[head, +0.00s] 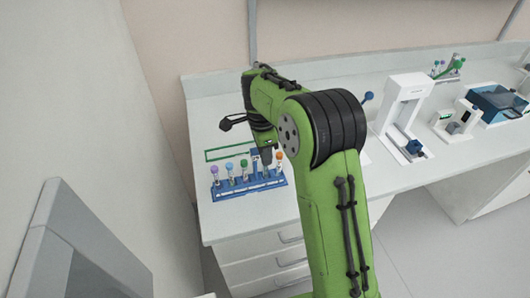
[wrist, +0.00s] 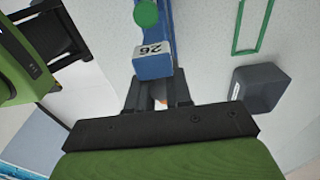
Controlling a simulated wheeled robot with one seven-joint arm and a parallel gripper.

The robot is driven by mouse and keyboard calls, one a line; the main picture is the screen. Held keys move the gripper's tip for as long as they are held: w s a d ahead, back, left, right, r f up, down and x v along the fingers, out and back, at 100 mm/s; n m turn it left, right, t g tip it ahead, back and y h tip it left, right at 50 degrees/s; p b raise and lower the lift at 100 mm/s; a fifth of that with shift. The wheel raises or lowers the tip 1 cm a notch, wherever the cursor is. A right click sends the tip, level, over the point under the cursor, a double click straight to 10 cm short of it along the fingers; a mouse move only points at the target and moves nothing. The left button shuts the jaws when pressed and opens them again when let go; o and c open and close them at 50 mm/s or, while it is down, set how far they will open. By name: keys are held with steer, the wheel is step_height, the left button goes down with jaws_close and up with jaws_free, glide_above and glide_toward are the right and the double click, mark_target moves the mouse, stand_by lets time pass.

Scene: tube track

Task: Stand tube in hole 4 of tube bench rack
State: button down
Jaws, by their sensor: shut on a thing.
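The blue tube bench rack (head: 250,187) stands near the left end of the bench, with several capped tubes upright in it. Purple, green and blue caps are on the left, and an orange cap (head: 280,155) is at the right. My gripper (head: 266,158) points down over the right half of the rack, just left of the orange cap. In the wrist view my gripper (wrist: 160,94) is shut on a tube, of which only a pale sliver shows between the fingers. Its lower end and the hole below are hidden. A blue block labelled 26 (wrist: 153,62) is close beyond the fingers.
A green outlined rectangle (head: 230,152) lies on the bench behind the rack. A white instrument (head: 403,105) and other devices stand farther right. A wall is close on the left. A dark block (wrist: 262,86) shows right of the fingers in the wrist view.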

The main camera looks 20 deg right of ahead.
steer(key=shift+f, duration=0.15)
steer(key=shift+f+b, duration=0.5)
steer(key=c, duration=1)
jaws_free()
steer(key=shift+o, duration=0.2)
step_height(320, 180, up, 16)
steer(key=a+p, duration=0.1)
steer(key=p, duration=0.4)
